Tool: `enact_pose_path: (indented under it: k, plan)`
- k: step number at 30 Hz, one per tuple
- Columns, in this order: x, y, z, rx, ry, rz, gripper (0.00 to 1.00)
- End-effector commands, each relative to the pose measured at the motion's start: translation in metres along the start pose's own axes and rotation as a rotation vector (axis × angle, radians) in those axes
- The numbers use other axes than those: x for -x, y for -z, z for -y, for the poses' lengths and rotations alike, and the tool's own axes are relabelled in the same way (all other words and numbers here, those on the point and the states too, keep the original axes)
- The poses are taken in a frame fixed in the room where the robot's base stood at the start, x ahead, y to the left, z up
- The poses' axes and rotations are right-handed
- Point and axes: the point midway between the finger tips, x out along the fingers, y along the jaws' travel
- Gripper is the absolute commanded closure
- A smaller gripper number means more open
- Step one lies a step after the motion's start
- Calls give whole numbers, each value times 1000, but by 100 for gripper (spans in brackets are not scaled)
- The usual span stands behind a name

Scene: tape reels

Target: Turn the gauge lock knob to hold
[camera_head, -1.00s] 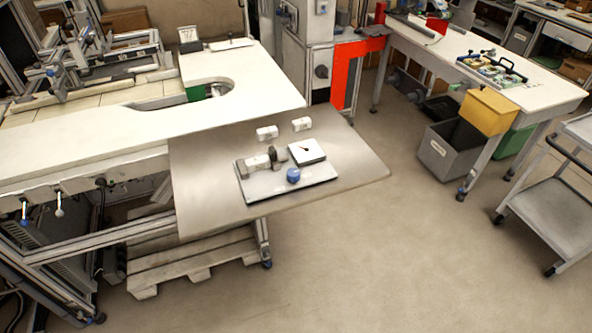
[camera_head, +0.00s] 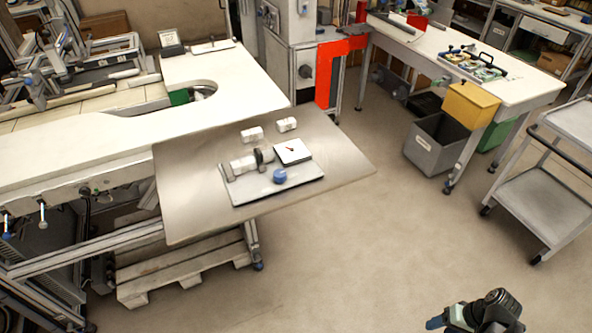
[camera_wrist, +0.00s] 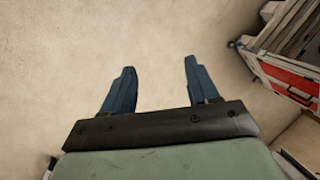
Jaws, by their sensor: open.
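The gauge (camera_head: 277,180) stands on a grey side shelf attached to the white workbench, in the head view. It has a pale base plate, a square white dial (camera_head: 292,151) with a dark needle, and a metal cylinder part at its left. A round blue knob (camera_head: 280,176) sits at the front of the base plate; its setting is too small to read. My gripper (camera_wrist: 157,80) is open and empty in the wrist view, its two blue fingers apart above bare floor. In the head view part of my arm shows at the bottom right, well away from the gauge.
Two small white blocks (camera_head: 268,130) lie behind the gauge on the grey shelf (camera_head: 190,190). A grey trolley (camera_head: 545,205) stands at the right, and a yellow bin (camera_head: 470,104) hangs on the right table. The floor between shelf and trolley is clear.

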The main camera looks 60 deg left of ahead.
Motion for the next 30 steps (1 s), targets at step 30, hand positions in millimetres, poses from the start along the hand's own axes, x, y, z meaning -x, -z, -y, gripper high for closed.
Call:
enact_pose_path:
  k: [30]
  plan:
    - [212,138,377,1053,161,-278,41]
